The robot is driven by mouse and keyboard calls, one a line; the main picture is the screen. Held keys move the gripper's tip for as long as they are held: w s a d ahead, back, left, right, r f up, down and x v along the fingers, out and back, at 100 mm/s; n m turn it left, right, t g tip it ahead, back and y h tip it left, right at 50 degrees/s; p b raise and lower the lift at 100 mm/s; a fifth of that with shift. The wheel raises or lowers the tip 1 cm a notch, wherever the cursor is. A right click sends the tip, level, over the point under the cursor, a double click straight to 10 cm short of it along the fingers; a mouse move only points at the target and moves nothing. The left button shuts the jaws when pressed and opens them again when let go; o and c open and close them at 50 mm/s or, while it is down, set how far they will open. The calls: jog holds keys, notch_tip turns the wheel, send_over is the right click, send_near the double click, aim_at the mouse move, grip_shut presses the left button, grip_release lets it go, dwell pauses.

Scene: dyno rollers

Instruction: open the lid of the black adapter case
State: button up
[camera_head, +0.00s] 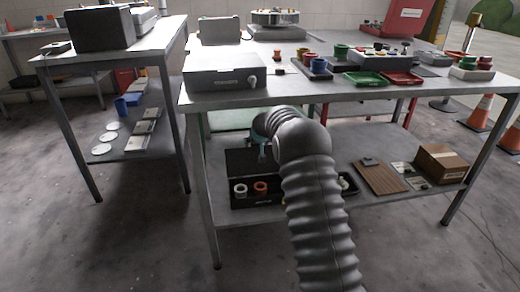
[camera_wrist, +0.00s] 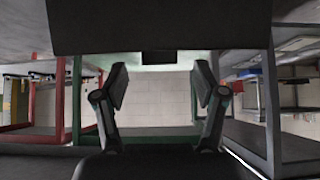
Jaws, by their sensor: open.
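The black adapter case (camera_head: 262,203) lies on the lower shelf of the middle table. Its lid (camera_head: 238,161) stands raised at the back, so the rings inside show. The right part of the case is hidden behind my arm. My gripper (camera_head: 262,152) is at the lid, mostly hidden by my arm in the head view. In the wrist view my gripper (camera_wrist: 160,88) is open, with nothing between its fingers. A dark panel (camera_wrist: 155,27), apparently the lid, fills the top of that view, with a small block at its edge. I cannot tell whether the fingers touch it.
A white ring (camera_head: 241,190) and an orange ring (camera_head: 260,188) sit in the case. A brown board (camera_head: 379,177) and a cardboard box (camera_head: 441,163) are to the right on the shelf (camera_head: 350,205). The tabletop (camera_head: 300,92) overhangs the shelf. Table legs stand around it.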

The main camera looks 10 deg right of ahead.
jog(key=s+r, duration=0.2)
jog(key=s, duration=1.1)
jog(key=shift+s, duration=0.35)
